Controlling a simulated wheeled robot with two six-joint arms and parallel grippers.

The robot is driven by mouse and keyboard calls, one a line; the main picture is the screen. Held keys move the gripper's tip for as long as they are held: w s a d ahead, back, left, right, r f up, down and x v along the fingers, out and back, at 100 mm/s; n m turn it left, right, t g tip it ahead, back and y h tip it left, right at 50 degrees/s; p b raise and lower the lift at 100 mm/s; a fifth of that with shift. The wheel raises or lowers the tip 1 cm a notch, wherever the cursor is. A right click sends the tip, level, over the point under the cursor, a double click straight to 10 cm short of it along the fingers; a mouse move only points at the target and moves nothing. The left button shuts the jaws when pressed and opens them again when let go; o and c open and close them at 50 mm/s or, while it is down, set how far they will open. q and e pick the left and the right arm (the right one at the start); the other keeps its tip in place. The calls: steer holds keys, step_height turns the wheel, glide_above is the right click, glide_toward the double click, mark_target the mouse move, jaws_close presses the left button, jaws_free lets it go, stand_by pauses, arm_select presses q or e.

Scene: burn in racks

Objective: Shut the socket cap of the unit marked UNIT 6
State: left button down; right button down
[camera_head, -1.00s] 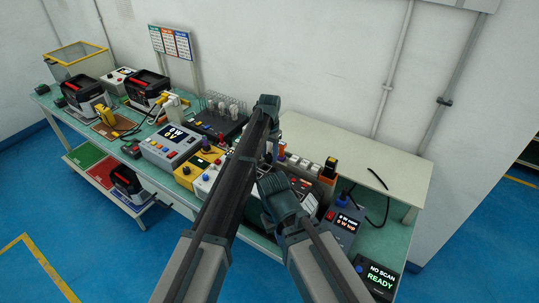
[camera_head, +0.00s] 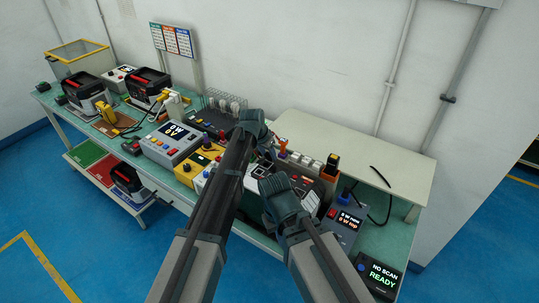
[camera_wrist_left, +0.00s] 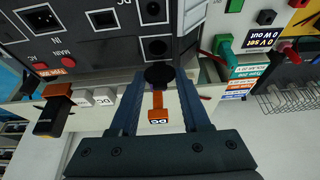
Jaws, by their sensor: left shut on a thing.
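In the left wrist view a dark unit panel (camera_wrist_left: 95,42) with several sockets fills the top. I cannot tell whether the cap touches the socket. No UNIT 6 marking is readable. In the head view my left arm hides its gripper and this spot. My right arm's gripper is hidden there too.
An orange and black plug-like part (camera_wrist_left: 55,108) is at the left in the wrist view. Coloured plugs (camera_wrist_left: 224,45) and a wire rack (camera_wrist_left: 290,100) are at the right. In the head view the bench holds a grey meter (camera_head: 172,143) and a READY scanner (camera_head: 378,276).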

arm_select(q)
steer(key=shift+s+a+f+t+h+b, duration=0.3)
steer(key=shift+s+t+h+b, duration=0.25)
steer(key=shift+t+b, duration=0.3)
steer(key=shift+h, duration=0.25)
steer(key=shift+w, duration=0.1)
steer(key=shift+c, duration=1.9)
jaws_free()
steer(key=shift+r+t, duration=0.1)
steer(key=shift+t, duration=0.15)
